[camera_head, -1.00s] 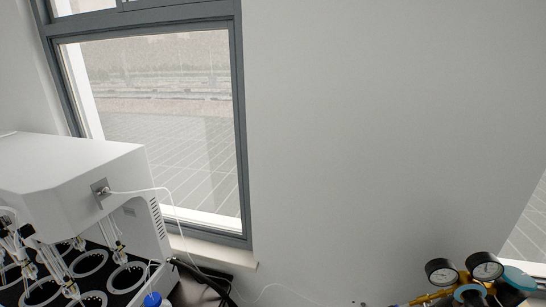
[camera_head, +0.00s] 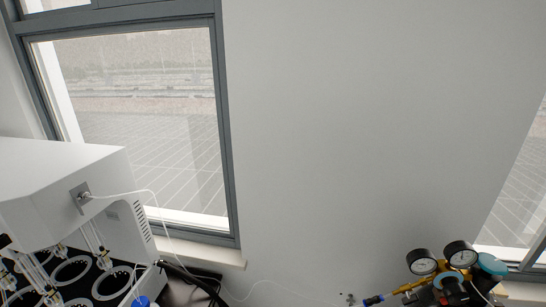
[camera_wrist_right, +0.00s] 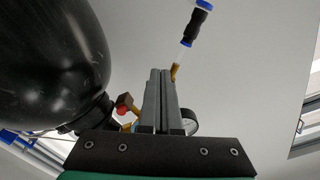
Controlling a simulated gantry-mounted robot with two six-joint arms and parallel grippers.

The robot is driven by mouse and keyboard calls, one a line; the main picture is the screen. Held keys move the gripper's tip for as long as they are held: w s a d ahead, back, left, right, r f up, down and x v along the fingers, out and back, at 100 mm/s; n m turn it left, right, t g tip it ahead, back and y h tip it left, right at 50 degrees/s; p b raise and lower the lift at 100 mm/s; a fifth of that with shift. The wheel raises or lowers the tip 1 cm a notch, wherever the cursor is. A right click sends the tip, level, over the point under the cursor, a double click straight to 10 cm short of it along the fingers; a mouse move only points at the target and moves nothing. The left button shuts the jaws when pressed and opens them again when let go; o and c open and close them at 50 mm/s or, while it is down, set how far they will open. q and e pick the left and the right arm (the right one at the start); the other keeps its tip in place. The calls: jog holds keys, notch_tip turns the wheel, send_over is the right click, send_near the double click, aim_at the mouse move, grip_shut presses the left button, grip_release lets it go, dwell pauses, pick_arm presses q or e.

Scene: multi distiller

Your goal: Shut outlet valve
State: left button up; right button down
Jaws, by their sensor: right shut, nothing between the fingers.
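A brass gas regulator (camera_head: 436,276) with two round black-rimmed gauges (camera_head: 421,262) and a teal cap (camera_head: 491,264) is at the lower right of the head view. A black and blue fitting (camera_head: 373,300) sits on its left, brass end. I cannot tell for certain which part is the outlet valve. In the right wrist view my right gripper (camera_wrist_right: 161,72) is shut and empty. Its fingertips are close to a brass stem (camera_wrist_right: 175,72) that leads to the black and blue fitting (camera_wrist_right: 197,25); contact cannot be told. My left gripper is not in view.
A large black rounded body (camera_wrist_right: 50,55) fills the left of the wrist view, beside a red part (camera_wrist_right: 122,112). A gauge (camera_wrist_right: 191,122) is partly hidden behind my fingers. A white distiller (camera_head: 60,185) stands at the lower left, with a thin tube trailing along the wall.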

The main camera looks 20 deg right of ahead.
jog(key=shift+r+p, duration=0.55)
jog(key=shift+r, duration=0.1)
dwell(0.9)
dwell(0.4)
jog(key=b, duration=0.1)
jog(key=a+b, duration=0.1)
jog(key=shift+w+r+b, duration=0.2)
jog(key=shift+w+b, duration=0.15)
jog(key=shift+b, duration=0.05)
jog(key=shift+a+r, duration=0.15)
jog(key=shift+r, duration=0.1)
dwell(0.4)
